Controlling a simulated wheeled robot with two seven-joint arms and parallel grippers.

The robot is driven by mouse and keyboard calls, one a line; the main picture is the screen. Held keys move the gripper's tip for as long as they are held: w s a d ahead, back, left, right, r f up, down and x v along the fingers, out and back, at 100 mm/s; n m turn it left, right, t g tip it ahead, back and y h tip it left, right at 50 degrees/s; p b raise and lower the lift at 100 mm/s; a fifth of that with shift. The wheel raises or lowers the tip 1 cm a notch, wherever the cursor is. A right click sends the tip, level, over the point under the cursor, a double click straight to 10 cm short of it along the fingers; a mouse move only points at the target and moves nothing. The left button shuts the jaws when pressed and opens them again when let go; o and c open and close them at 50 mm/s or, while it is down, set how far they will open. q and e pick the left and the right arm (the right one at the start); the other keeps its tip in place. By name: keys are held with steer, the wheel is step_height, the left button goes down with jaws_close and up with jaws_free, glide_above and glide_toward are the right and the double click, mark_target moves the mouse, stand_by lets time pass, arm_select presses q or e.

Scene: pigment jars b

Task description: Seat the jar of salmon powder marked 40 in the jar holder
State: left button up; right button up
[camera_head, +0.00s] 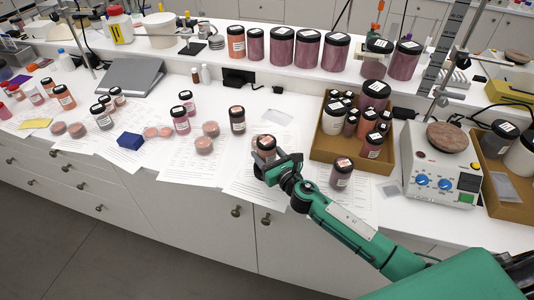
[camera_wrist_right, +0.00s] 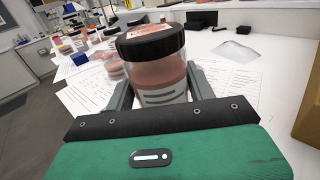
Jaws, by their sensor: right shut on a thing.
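My right gripper (camera_head: 266,162) is shut on a jar (camera_head: 265,144) with a black lid, above or at the paper-covered bench left of the brown cardboard tray. In the right wrist view the jar (camera_wrist_right: 160,72) stands nearly upright between the two fingers of the gripper (camera_wrist_right: 162,90). It is clear, with salmon-pink powder inside and a pale label with dark lines. The number on its lid is too small to read. I cannot make out which thing is the jar holder. My left gripper is not in view.
The brown tray (camera_head: 314,153) holds several dark-lidded jars. A mauve jar (camera_head: 341,174) stands in front of it. A dark-lidded jar (camera_head: 237,121) and a blue block (camera_head: 130,141) stand to the left. A hotplate (camera_head: 440,170) stands right. Papers cover the bench's front.

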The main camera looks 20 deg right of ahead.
mark_target(267, 162)
steer(key=shift+f+b, duration=1.65)
steer(key=shift+f, duration=0.15)
steer(key=o, duration=1.1)
steer(key=shift+o, duration=0.2)
steer(key=shift+s, duration=0.1)
steer(key=b+v, duration=0.3)
steer(key=v, duration=1)
steer(key=shift+s+d, duration=0.1)
steer(key=shift+s, duration=0.2)
